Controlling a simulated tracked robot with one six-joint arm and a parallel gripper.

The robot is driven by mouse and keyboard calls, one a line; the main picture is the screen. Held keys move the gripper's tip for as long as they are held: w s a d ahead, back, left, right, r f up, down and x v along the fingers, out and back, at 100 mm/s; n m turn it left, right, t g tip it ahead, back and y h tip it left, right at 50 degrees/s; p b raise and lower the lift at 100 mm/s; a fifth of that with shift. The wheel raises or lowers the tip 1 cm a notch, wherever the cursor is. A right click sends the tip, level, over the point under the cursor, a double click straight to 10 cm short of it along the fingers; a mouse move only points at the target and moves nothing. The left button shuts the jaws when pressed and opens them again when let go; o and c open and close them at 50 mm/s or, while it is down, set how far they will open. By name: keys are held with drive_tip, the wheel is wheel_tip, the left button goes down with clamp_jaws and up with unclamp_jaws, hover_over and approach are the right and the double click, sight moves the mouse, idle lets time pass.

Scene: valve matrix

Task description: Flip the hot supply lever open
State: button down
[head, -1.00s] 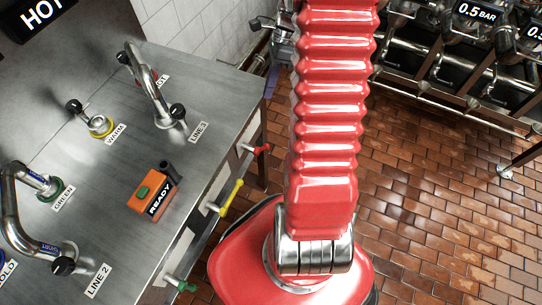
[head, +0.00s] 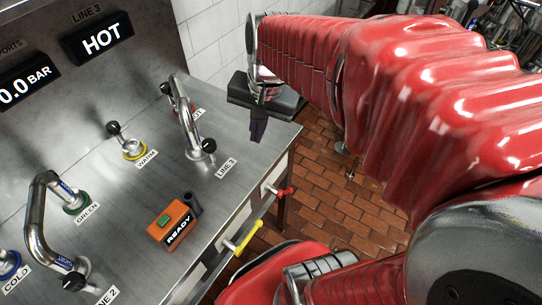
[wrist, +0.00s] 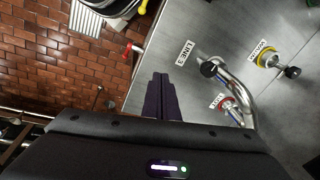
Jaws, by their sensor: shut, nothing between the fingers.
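The HOT supply fitting, marked by a red collar (head: 190,108) and a partly hidden label, stands at the far right of the steel counter. A black-knobbed lever (head: 166,89) beside it is partly behind the LINE 3 pipe (head: 186,120). In the wrist view the red collar (wrist: 227,103) shows, with the HOT label beside it; its knob is hidden. My gripper (head: 257,138) has dark purple fingers pointing down near the counter's right edge, right of the fitting and apart from it. Its fingers (wrist: 160,78) are shut and empty.
The WARM lever (head: 113,128) and GREEN fitting (head: 76,203) stand on the counter, with an orange READY box (head: 171,224). Red (head: 284,191) and yellow (head: 246,236) handles jut from its front. A tiled wall (head: 215,50) rises behind. Brick floor (head: 320,190) lies right.

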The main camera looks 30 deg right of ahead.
drive_tip(key=s+a+r+n+t, duration=0.3)
drive_tip(key=s+a+n, duration=0.3)
drive_tip(key=n, duration=0.3)
drive_tip(key=shift+s+a+r+n+h, duration=0.15)
drive_tip(key=shift+s+a+n+h, duration=0.2)
drive_tip(key=shift+a, duration=0.25)
